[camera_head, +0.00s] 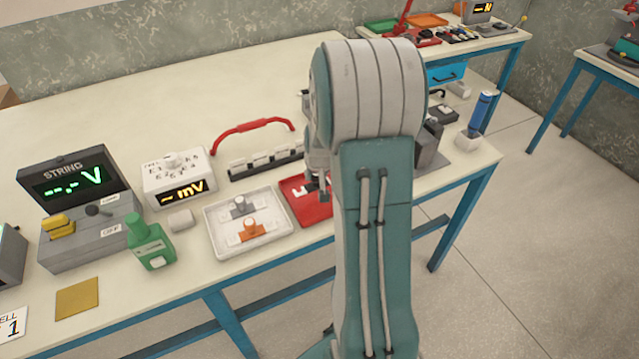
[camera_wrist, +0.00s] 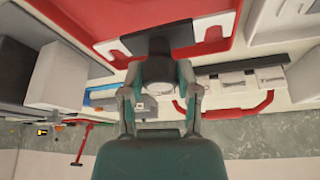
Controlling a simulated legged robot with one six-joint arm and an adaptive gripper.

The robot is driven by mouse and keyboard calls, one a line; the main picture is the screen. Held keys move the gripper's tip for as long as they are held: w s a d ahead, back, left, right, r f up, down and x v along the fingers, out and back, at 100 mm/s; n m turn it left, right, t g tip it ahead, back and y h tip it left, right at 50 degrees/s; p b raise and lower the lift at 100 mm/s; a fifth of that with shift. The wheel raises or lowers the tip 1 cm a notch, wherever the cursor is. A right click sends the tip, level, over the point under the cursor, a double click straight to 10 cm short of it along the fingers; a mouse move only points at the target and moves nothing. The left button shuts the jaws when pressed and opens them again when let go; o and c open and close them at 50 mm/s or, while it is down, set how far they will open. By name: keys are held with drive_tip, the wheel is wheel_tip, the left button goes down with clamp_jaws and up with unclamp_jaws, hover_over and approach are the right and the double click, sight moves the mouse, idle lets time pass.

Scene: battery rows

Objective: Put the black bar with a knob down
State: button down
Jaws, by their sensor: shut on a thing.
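I cannot tell whether the bar touches the tray. In the head view my gripper (camera_head: 322,185) is low at the red tray (camera_head: 312,215), and my arm hides its right part. The bar is not clear there.
Left of the red tray stands a white tray (camera_head: 217,250) with a grey-knobbed and an orange-knobbed piece. Behind are a dark rack (camera_head: 265,165) with white blocks and a red curved handle (camera_head: 238,127). Grey blocks (camera_head: 430,150) stand to the right. Bare tabletop lies at the back left.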

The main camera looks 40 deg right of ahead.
drive_tip(key=shift+d+f, duration=0.5)
drive_tip(key=shift+d, duration=0.05)
wheel_tip(320, 180, down, 4)
drive_tip(key=shift+d+r, duration=0.15)
drive_tip(key=shift+r, duration=0.1)
drive_tip(key=shift+c, duration=1.7)
unclamp_jaws()
